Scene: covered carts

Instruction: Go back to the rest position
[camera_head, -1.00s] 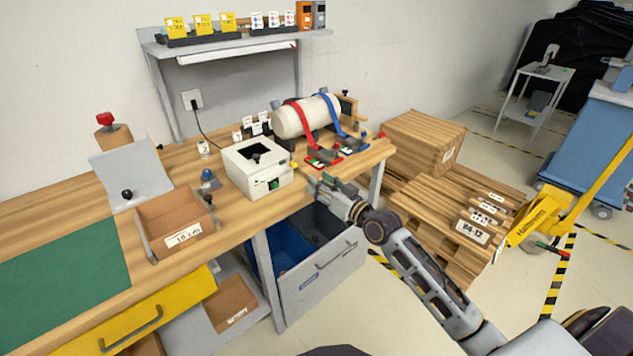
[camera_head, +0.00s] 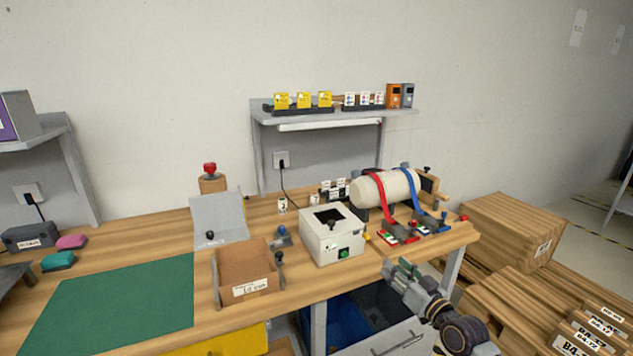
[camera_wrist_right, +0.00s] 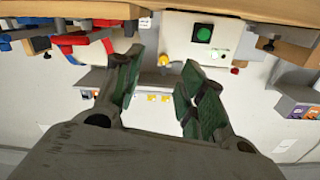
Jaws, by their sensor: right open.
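My right gripper (camera_head: 396,270) is at the front edge of the wooden workbench in the head view, in front of the white box with a green button (camera_head: 333,236). In the right wrist view my right gripper (camera_wrist_right: 158,85) has its two green-padded fingers spread apart with nothing between them. The white box (camera_wrist_right: 190,45) with its green button shows beyond the fingertips there, apart from them. My left gripper is not in view.
A white cylinder (camera_head: 386,187) with red and blue straps lies on the bench. A cardboard bin (camera_head: 246,268) and a green mat (camera_head: 120,300) are further left. A half-open drawer (camera_head: 395,338) is below the right gripper. Wooden crates (camera_head: 505,230) stand at right.

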